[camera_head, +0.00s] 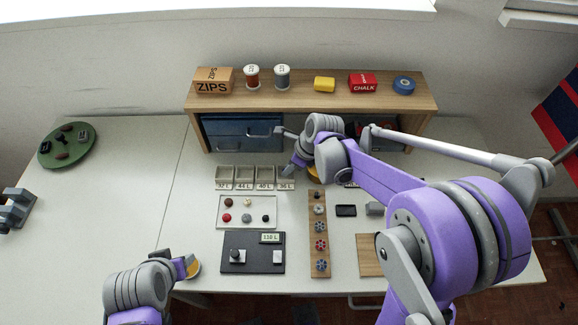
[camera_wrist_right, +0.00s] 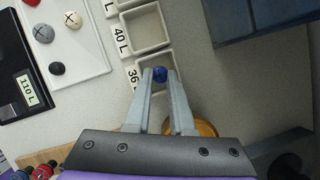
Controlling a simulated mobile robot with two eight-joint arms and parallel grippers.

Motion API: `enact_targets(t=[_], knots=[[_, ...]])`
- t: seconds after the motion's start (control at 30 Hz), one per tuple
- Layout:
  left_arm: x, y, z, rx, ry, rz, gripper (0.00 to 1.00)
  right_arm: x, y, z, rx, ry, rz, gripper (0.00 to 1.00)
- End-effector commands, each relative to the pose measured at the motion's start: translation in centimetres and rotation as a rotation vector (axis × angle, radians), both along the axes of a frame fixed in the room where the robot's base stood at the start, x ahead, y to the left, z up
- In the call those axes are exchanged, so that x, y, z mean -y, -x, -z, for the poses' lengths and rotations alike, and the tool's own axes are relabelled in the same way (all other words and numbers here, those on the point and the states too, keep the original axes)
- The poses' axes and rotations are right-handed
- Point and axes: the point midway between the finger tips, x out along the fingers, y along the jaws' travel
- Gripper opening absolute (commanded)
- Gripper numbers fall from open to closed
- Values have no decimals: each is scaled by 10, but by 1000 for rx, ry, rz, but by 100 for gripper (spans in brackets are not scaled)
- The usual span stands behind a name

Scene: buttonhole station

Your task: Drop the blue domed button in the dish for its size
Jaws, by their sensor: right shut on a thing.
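The blue domed button (camera_wrist_right: 159,74) is between the fingertips of my right gripper (camera_wrist_right: 160,76), which is shut on it. In the wrist view the button shows over the dish labelled 36 L (camera_wrist_right: 143,76); its height above the dish is hard to tell. In the head view my right gripper (camera_head: 291,170) is at the right end of the dish row, and the button is hidden. The 40 L dish (camera_head: 264,184) and 44 L dish (camera_head: 243,184) stand to the left, with another dish (camera_head: 224,184) at the end. My left gripper (camera_head: 188,268) is low at the table's front; its fingers are unclear.
A white tray (camera_head: 238,222) holds several buttons. A black gauge (camera_head: 252,262) reads 110 L in the wrist view (camera_wrist_right: 27,92). A shelf (camera_head: 330,98) with drawers stands behind the dishes.

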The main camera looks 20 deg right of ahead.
Motion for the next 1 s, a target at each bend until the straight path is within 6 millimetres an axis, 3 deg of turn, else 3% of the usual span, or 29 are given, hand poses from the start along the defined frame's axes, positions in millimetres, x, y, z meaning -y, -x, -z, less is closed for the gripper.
enact_targets(t=[0.2, 0.23, 0.4, 0.67, 1.0], knots=[[0, 1, 4, -2, 0, 0, 50, 0, 0, 4, 0, 0, 0, 0], [0, 1, 4, -2, 0, 0, 50, 0, 0, 4, 0, 0, 0, 23], [0, 1, 4, -2, 0, 0, 50, 0, 0, 4, 0, 0, 0, 51], [0, -2, -8, 4, 0, 0, 50, 0, -1, -9, 1, -1, -1, 51], [0, -5, -17, 9, 0, 0, 50, 21, 17, -73, 0, 0, 2, 51]])
